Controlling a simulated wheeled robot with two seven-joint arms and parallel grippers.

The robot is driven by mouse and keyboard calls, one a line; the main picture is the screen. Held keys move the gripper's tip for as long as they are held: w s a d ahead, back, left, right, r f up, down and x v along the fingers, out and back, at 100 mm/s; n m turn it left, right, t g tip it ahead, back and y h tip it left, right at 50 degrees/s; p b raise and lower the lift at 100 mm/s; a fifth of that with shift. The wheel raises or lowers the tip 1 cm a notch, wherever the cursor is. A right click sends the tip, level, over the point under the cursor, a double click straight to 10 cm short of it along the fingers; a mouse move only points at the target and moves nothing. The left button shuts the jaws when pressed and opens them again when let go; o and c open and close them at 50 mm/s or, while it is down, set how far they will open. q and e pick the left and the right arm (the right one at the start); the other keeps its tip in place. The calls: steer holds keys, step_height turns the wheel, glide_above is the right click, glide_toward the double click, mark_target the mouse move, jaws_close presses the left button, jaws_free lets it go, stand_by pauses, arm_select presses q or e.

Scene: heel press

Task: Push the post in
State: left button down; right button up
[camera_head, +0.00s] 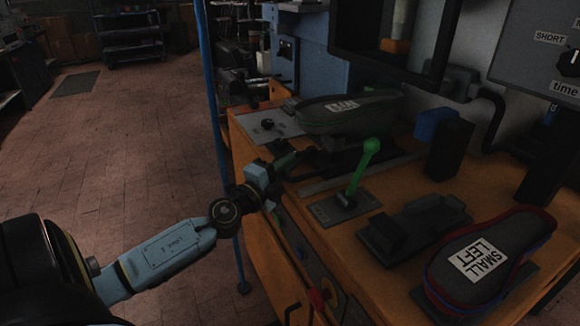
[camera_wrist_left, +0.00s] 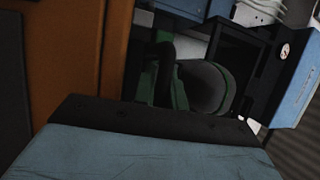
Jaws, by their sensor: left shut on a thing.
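The post seems to be the dark carriage (camera_head: 345,157) on the orange bench, under a grey-green shoe (camera_head: 350,112) that lies on its side with an upside-down white label. My left gripper (camera_head: 296,160) reaches in from the left at the bench's edge and is shut on a dark handle-like part at the carriage's near end. The grip itself is small and dark. In the left wrist view, the rounded grey shoe form with a green rim (camera_wrist_left: 205,88) shows beyond a dark curved part (camera_wrist_left: 165,65). My right gripper is not in view.
A green lever (camera_head: 362,168) stands upright on a plate just right of the carriage. A second shoe (camera_head: 483,258), marked SMALL LEFT, lies at the front right. Blue and black blocks (camera_head: 449,147) stand behind. A blue pole (camera_head: 211,95) rises left of the bench.

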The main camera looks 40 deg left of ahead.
arm_select(q)
steer(key=shift+s, duration=0.1)
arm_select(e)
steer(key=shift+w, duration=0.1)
arm_select(q)
steer(key=c, duration=1.5)
jaws_free()
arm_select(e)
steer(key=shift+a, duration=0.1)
arm_select(q)
steer(key=shift+o, duration=0.2)
steer(key=shift+s+f, duration=0.1)
steer(key=shift+s, duration=0.15)
steer(key=s+f+b, duration=0.2)
steer(key=s+b, duration=0.2)
steer(key=s, duration=0.8)
steer(key=shift+s+b, duration=0.3)
steer(key=shift+s, duration=0.05)
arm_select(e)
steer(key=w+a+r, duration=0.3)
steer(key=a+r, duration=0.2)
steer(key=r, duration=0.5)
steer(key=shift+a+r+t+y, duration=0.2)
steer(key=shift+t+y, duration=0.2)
